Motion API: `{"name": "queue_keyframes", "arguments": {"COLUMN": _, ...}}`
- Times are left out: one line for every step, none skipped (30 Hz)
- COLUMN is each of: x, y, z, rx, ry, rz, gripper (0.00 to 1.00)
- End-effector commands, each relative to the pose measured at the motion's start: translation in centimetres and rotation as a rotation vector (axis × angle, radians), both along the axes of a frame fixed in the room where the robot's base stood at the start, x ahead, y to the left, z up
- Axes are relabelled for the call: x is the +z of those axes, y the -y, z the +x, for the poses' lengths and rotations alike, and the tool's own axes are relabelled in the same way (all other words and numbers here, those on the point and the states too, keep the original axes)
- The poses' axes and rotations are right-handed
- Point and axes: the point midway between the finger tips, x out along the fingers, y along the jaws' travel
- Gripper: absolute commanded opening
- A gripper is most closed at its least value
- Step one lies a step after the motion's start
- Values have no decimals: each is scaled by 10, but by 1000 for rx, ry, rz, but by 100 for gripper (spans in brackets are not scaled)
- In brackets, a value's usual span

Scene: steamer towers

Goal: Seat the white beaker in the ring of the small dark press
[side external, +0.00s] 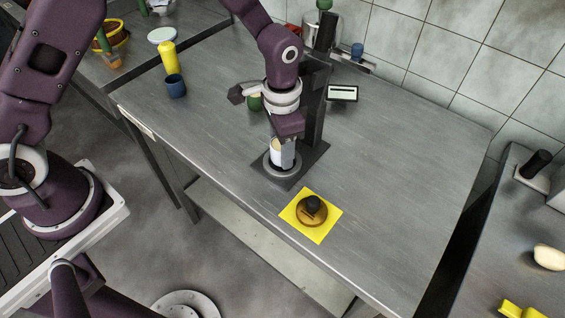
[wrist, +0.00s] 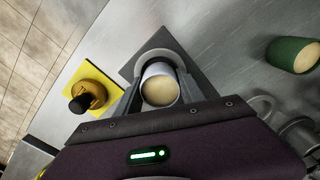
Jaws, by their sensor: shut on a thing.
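The white beaker (side external: 276,147) is upright between the fingers of my gripper (side external: 284,156), which is shut on it. In the wrist view the beaker (wrist: 159,88) shows a pale cream content, with a finger on each side. The small dark press (side external: 313,110) has a flat base plate and a tall column. Its grey ring (side external: 270,172) lies on the base directly under the beaker, and the ring (wrist: 152,55) shows behind the beaker in the wrist view. The beaker's lower end is at the ring; I cannot tell whether it touches down inside it.
A yellow mat (side external: 327,226) holding a round brown lidded thing with a black knob (side external: 312,208) lies in front of the press. A green cup (side external: 255,102) stands behind my gripper. A blue cup (side external: 175,86) and yellow bottle (side external: 168,57) stand left. The table's right side is clear.

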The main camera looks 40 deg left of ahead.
Motion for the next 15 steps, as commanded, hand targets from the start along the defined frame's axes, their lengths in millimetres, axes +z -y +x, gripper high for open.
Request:
{"name": "queue_keyframes", "arguments": {"x": 0, "y": 0, "z": 0, "rx": 0, "ry": 0, "rz": 0, "gripper": 0}}
{"name": "queue_keyframes", "arguments": {"x": 0, "y": 0, "z": 0, "rx": 0, "ry": 0, "rz": 0, "gripper": 0}}
{"name": "queue_keyframes", "arguments": {"x": -1, "y": 0, "z": 0, "rx": 0, "ry": 0, "rz": 0, "gripper": 0}}
{"name": "queue_keyframes", "arguments": {"x": -1, "y": 0, "z": 0, "rx": 0, "ry": 0, "rz": 0, "gripper": 0}}
{"name": "queue_keyframes", "arguments": {"x": -1, "y": 0, "z": 0, "rx": 0, "ry": 0, "rz": 0, "gripper": 0}}
{"name": "queue_keyframes", "arguments": {"x": -2, "y": 0, "z": 0, "rx": 0, "ry": 0, "rz": 0, "gripper": 0}}
{"name": "queue_keyframes", "arguments": {"x": -2, "y": 0, "z": 0, "rx": 0, "ry": 0, "rz": 0, "gripper": 0}}
{"name": "queue_keyframes", "arguments": {"x": -3, "y": 0, "z": 0, "rx": 0, "ry": 0, "rz": 0, "gripper": 0}}
{"name": "queue_keyframes", "arguments": {"x": -3, "y": 0, "z": 0, "rx": 0, "ry": 0, "rz": 0, "gripper": 0}}
{"name": "queue_keyframes", "arguments": {"x": -4, "y": 0, "z": 0, "rx": 0, "ry": -1, "rz": 0, "gripper": 0}}
{"name": "queue_keyframes", "arguments": {"x": -4, "y": 0, "z": 0, "rx": 0, "ry": -1, "rz": 0, "gripper": 0}}
{"name": "queue_keyframes", "arguments": {"x": -4, "y": 0, "z": 0, "rx": 0, "ry": -1, "rz": 0, "gripper": 0}}
{"name": "queue_keyframes", "arguments": {"x": -5, "y": 0, "z": 0, "rx": 0, "ry": -1, "rz": 0, "gripper": 0}}
{"name": "queue_keyframes", "arguments": {"x": -5, "y": 0, "z": 0, "rx": 0, "ry": -1, "rz": 0, "gripper": 0}}
{"name": "queue_keyframes", "arguments": {"x": -6, "y": 0, "z": 0, "rx": 0, "ry": -1, "rz": 0, "gripper": 0}}
